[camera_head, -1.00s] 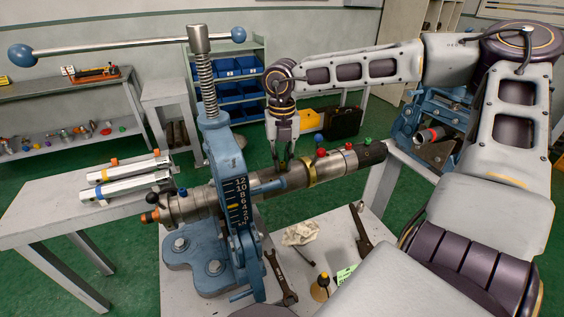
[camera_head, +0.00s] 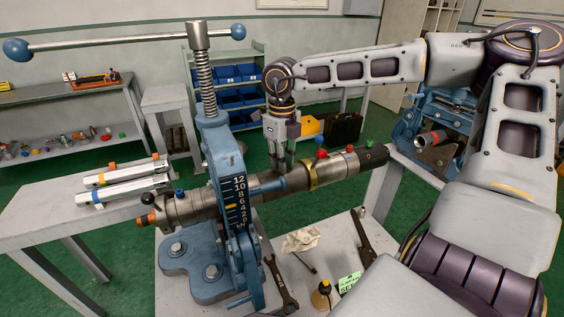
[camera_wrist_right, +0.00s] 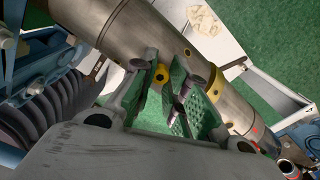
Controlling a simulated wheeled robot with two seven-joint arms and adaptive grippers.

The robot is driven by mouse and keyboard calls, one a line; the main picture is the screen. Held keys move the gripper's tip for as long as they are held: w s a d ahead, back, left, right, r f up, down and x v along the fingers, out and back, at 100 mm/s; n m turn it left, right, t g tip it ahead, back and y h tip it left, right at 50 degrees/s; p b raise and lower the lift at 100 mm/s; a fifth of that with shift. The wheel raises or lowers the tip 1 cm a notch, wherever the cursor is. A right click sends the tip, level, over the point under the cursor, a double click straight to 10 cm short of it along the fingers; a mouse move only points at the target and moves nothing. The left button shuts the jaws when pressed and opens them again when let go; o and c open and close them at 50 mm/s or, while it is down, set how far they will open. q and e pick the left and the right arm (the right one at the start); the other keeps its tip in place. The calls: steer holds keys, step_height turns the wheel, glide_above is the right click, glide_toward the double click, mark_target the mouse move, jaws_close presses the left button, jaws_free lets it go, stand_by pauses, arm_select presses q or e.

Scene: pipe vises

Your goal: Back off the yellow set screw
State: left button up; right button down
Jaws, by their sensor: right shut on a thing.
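The grey steel pipe (camera_head: 283,188) lies level in the blue pipe vise (camera_head: 225,165). In the right wrist view, the yellow set screw (camera_wrist_right: 162,74) stands on the pipe's side between the fingertips of my right gripper (camera_wrist_right: 168,76). In the head view this gripper (camera_head: 282,166) points down onto the top of the pipe, right of the vise, and hides the screw there. The gripper is shut on the screw. My left gripper is not in view.

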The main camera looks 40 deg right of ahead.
steer(key=n, duration=0.5)
steer(key=shift+s+f, duration=0.1)
steer(key=shift+f, duration=0.05)
steer(key=n, duration=0.2)
steer(key=shift+n, duration=0.3)
steer(key=n, duration=0.3)
steer(key=shift+n, duration=0.4)
steer(key=shift+f+n, duration=0.1)
steer(key=shift+n, duration=1)
steer(key=n, duration=0.3)
steer(key=shift+n, duration=0.3)
steer(key=n, duration=0.2)
steer(key=shift+n+p, duration=0.4)
steer(key=shift+n, duration=0.5)
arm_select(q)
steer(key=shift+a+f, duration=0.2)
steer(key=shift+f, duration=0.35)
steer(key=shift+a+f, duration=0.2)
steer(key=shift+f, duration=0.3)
arm_select(e)
steer(key=shift+n, duration=0.3)
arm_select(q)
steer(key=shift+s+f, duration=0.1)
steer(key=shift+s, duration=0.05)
